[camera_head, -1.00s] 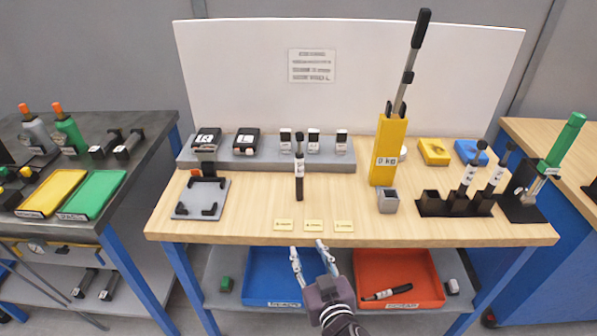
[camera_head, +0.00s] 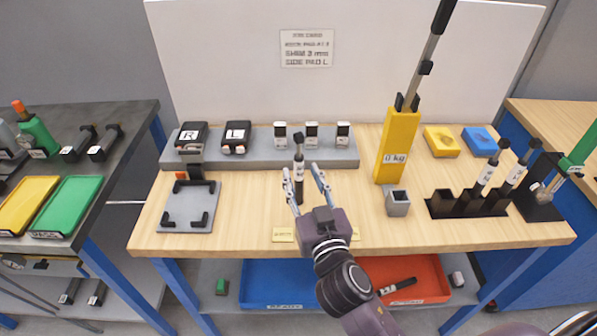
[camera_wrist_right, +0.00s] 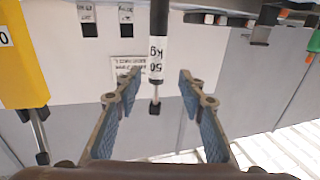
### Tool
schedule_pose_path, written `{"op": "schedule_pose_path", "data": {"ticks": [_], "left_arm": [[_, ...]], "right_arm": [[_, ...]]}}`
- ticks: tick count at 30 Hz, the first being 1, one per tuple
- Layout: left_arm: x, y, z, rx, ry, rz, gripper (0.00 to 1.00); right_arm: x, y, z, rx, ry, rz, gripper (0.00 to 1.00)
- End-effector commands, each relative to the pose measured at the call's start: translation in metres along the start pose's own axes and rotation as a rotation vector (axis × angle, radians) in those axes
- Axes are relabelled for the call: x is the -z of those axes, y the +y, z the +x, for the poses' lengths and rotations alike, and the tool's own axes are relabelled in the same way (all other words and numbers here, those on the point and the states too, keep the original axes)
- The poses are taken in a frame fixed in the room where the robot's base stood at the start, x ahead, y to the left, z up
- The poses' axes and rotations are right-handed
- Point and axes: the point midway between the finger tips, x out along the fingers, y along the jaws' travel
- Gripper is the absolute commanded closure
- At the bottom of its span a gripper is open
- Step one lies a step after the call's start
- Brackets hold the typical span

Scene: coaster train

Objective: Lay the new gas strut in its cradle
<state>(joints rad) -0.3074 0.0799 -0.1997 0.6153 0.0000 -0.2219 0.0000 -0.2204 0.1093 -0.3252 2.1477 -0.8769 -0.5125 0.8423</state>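A black gas strut (camera_head: 299,186) with a white label stands upright on the middle of the bench. In the right wrist view, upside down, its label (camera_wrist_right: 156,73) reads 50 kg. My right gripper (camera_head: 303,168) is open, with its fingers either side of the strut in the head view. In the wrist view the strut appears centred between the fingers (camera_wrist_right: 156,86); I cannot tell whether it is within their reach. A grey plate with black corner brackets (camera_head: 187,205) lies at the bench's left. I cannot tell which holder is the cradle. My left gripper is not in view.
A yellow 0 kg post (camera_head: 398,140) holds a tall strut. A black holder (camera_head: 440,207) with two struts stands to its right. A grey raised shelf (camera_head: 258,149) crosses the back. Blue (camera_head: 278,270) and red (camera_head: 432,272) bins sit below.

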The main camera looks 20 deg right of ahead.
Motion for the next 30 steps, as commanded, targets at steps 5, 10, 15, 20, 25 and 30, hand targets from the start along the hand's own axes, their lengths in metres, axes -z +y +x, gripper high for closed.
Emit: {"op": "schedule_pose_path", "data": {"ticks": [5,10,15,20,25,30], "left_arm": [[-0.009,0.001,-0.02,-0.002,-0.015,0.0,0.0],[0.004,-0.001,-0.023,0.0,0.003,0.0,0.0],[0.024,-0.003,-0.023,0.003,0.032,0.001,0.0],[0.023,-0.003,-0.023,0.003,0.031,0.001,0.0],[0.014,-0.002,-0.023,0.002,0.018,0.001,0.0],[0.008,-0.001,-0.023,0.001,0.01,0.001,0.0]], "right_arm": [[0.01,0.005,0.026,0.0,0.002,-0.005,0.63],[0.006,0.005,0.045,0.0,0.0,-0.001,0.63],[0.004,0.005,0.049,0.0,-0.001,-0.001,0.63],[0.004,0.005,0.049,0.0,-0.001,-0.001,0.66],[0.004,0.005,0.049,0.0,-0.001,-0.001,0.85],[0.004,0.005,0.049,0.0,-0.001,0.0,1.0]]}}
